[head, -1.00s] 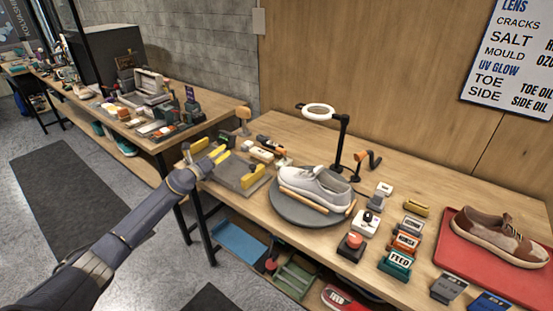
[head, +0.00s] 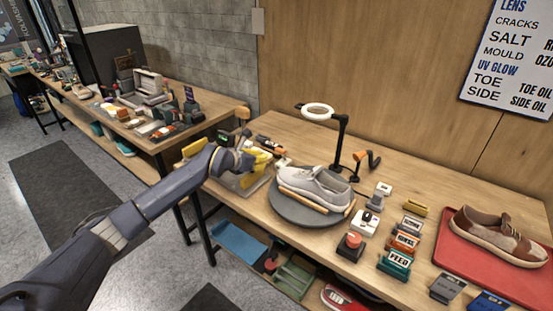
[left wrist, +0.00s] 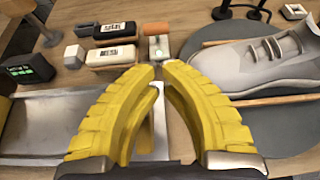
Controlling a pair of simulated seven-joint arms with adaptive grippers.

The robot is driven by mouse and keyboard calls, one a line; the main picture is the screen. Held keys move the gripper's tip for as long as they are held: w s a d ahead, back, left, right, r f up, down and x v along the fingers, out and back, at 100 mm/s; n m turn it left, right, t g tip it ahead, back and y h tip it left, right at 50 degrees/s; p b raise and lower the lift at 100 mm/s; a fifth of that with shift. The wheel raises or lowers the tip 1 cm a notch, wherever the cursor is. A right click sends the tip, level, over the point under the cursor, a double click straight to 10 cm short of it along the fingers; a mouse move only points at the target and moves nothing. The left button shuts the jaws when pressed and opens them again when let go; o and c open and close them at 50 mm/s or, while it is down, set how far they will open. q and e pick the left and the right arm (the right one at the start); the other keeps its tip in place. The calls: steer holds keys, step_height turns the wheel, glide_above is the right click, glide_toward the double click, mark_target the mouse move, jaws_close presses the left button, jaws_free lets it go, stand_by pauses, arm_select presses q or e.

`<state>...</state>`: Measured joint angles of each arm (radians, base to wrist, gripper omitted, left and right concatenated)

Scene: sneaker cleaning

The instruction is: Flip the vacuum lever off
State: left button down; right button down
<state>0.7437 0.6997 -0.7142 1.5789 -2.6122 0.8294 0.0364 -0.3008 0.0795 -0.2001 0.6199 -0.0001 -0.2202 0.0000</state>
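A small lever with an orange grip (left wrist: 156,29) stands on a light metal base with a green light, at the upper middle of the left wrist view. I take it for the vacuum lever, but no label on it is readable. My left gripper (left wrist: 159,68) has yellow ribbed fingers curved together, with only a narrow gap at the tips and nothing between them. The tips appear just in front of the lever's base; I cannot tell if they touch it. In the head view the left gripper (head: 265,154) is over the bench's left part. My right gripper is out of view.
A grey sneaker (head: 315,185) rests on a round turntable (head: 290,211) right of the gripper. Two labelled blocks (left wrist: 110,54) and a dark box with green text (left wrist: 28,68) lie left of the lever. A ring lamp (head: 318,112) stands behind the sneaker.

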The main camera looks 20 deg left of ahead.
arm_select(q)
steer(key=shift+a, duration=0.2)
steer(key=shift+w+f, duration=0.1)
steer(key=shift+w, duration=0.05)
steer(key=shift+x, duration=4.9)
steer(key=shift+w+d, duration=0.15)
steer(key=shift+r+g, duration=0.25)
steer(key=shift+g, duration=0.05)
steer(key=shift+y, duration=0.3)
